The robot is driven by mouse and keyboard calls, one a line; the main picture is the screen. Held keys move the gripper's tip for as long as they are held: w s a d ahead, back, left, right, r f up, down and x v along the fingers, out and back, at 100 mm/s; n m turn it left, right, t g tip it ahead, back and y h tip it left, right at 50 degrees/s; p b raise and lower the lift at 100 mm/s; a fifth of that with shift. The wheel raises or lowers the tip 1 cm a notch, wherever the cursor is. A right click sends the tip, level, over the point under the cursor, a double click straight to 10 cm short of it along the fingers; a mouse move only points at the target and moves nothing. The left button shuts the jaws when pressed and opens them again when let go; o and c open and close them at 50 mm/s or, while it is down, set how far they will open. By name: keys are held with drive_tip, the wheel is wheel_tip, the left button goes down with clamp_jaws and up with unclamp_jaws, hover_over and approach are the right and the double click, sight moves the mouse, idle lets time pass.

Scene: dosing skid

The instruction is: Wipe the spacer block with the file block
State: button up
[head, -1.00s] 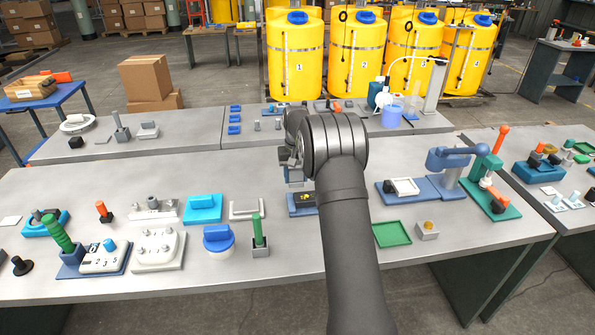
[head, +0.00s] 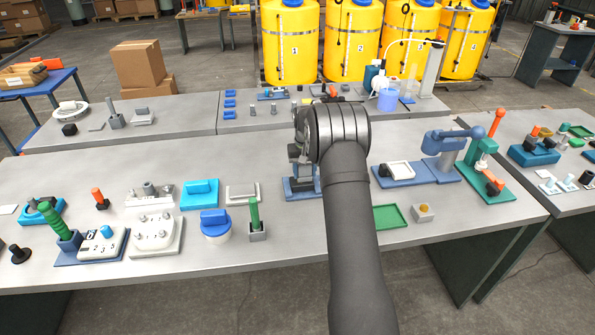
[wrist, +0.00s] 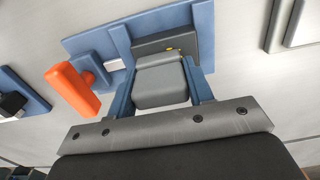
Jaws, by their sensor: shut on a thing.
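My gripper (wrist: 160,82) is shut on a grey block with rounded edges, which I take for the file block (wrist: 160,88), in the wrist view. Its blue fingers lie on either side of the block. Just beyond it is a darker grey block with a small yellow mark, which I take for the spacer block (wrist: 150,46), on a blue fixture (wrist: 88,34). The held block overlaps its near side; I cannot tell whether they touch. In the head view my arm hides both blocks, and only part of the fixture (head: 293,191) shows.
An orange handle (wrist: 74,90) stands up at the fixture's left in the wrist view. In the head view a green tray (head: 391,217) lies to the right and a light grey bracket (head: 242,192) to the left. Bare bench lies in front of the fixture.

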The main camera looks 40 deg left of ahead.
drive_tip(key=shift+w+d, duration=0.9)
drive_tip(key=shift+s+a, duration=2.45)
drive_tip(key=shift+s, duration=0.05)
wheel_tip(320, 180, up, 8)
drive_tip(key=shift+w+d+r, duration=0.1)
drive_tip(key=shift+w, duration=0.05)
